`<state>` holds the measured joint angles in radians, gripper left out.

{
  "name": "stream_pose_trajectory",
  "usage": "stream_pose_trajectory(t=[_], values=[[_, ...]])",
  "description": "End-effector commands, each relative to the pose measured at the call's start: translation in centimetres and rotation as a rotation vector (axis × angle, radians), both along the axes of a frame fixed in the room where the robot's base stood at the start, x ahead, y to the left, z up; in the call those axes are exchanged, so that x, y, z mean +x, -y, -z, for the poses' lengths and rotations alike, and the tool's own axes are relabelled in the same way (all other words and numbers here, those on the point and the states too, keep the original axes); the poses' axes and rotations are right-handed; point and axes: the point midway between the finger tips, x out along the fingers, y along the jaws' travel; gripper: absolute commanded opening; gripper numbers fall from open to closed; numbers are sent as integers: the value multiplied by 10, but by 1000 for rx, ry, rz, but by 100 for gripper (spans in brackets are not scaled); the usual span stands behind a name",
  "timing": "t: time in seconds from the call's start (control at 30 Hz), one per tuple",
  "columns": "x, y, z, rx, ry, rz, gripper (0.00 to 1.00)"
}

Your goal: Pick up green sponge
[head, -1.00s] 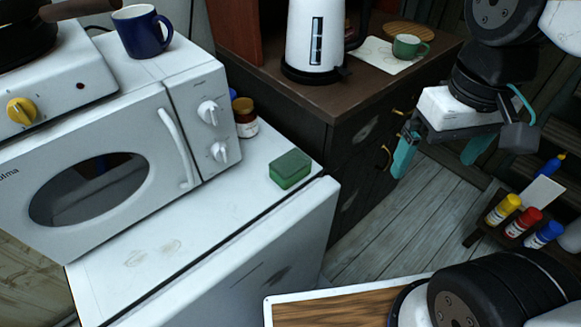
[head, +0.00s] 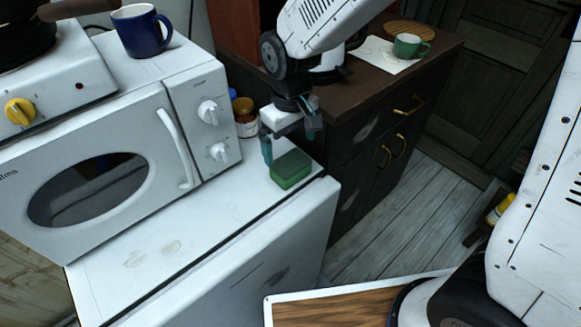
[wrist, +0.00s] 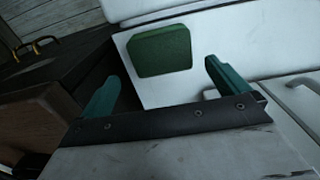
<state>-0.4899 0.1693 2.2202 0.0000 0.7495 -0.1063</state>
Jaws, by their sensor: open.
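The green sponge (head: 291,169) lies flat on the white top of the fridge-like appliance (head: 215,225), near its right end. In the wrist view the sponge (wrist: 161,51) shows beyond and between the two teal fingers. My gripper (head: 288,141) is above and just behind the sponge in the head view, pointing down. It also shows in the wrist view (wrist: 160,85), with its fingers wide apart and nothing between them. The sponge looks apart from both fingers.
A white microwave (head: 110,160) stands left of the sponge, with a blue mug (head: 140,32) on top. Jars (head: 245,118) stand close behind my gripper. A dark cabinet (head: 375,120) to the right bears a green cup (head: 410,46). The white top in front of the sponge is clear.

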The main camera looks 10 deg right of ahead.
Motion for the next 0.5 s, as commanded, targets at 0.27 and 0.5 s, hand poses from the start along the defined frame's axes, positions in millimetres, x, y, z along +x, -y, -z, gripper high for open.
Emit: stream_pose_trajectory(t=[0.27, 0.5], values=[[-5, 1, 36, -3, -6, 1, 100], [-5, 0, 64, -2, -3, 2, 100]])
